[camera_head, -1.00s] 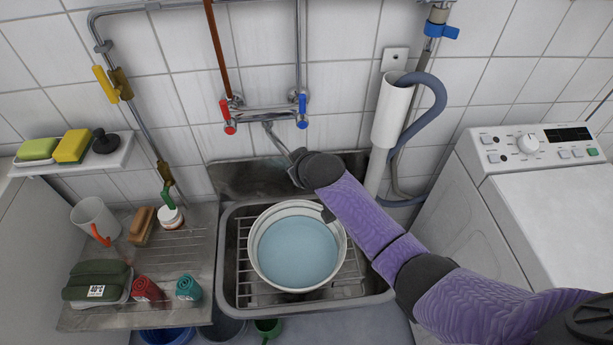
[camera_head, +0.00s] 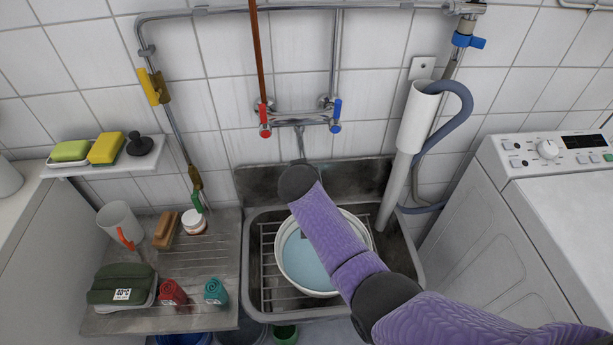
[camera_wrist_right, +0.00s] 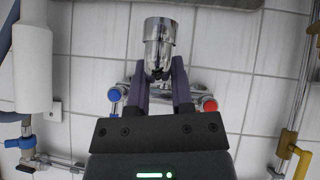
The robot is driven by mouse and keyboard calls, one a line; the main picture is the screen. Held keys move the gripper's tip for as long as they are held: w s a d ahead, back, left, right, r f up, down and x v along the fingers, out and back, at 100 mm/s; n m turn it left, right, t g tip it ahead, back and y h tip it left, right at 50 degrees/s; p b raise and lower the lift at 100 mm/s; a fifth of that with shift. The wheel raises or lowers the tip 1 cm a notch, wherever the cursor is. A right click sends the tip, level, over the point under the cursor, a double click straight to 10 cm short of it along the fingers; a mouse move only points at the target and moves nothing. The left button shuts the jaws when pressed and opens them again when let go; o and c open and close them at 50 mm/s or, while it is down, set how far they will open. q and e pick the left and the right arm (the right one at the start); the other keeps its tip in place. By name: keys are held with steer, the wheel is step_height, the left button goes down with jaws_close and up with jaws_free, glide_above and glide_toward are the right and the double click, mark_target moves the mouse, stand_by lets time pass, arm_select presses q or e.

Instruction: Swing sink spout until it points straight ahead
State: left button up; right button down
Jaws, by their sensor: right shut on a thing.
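The sink spout (camera_head: 301,143) is a thin chrome pipe under the wall mixer tap (camera_head: 296,115), which has a red handle and a blue handle. In the head view it comes almost straight out from the middle of the tap, and its far end is hidden behind my right wrist. In the right wrist view the chrome spout end (camera_wrist_right: 160,45) sits between the fingertips of my right gripper (camera_wrist_right: 159,75), which is shut on it. My right arm reaches over the sink (camera_head: 257,292) from the lower right. My left gripper is in neither view.
A white basin of bluish water (camera_head: 303,262) stands on a rack in the sink, below my right arm. A white standpipe with a grey hose (camera_head: 415,120) is right of the tap. A washing machine (camera_head: 560,220) stands at right. The draining board (camera_head: 190,285) holds several items.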

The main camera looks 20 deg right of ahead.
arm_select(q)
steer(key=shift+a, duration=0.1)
arm_select(e)
steer(key=c, duration=0.5)
jaws_free()
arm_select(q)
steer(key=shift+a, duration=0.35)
arm_select(e)
steer(key=shift+s+r, duration=0.1)
steer(key=shift+r, duration=0.15)
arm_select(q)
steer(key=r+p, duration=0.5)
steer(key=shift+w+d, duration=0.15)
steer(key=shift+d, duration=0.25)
arm_select(e)
steer(key=v, duration=0.9)
steer(key=shift+s, duration=0.25)
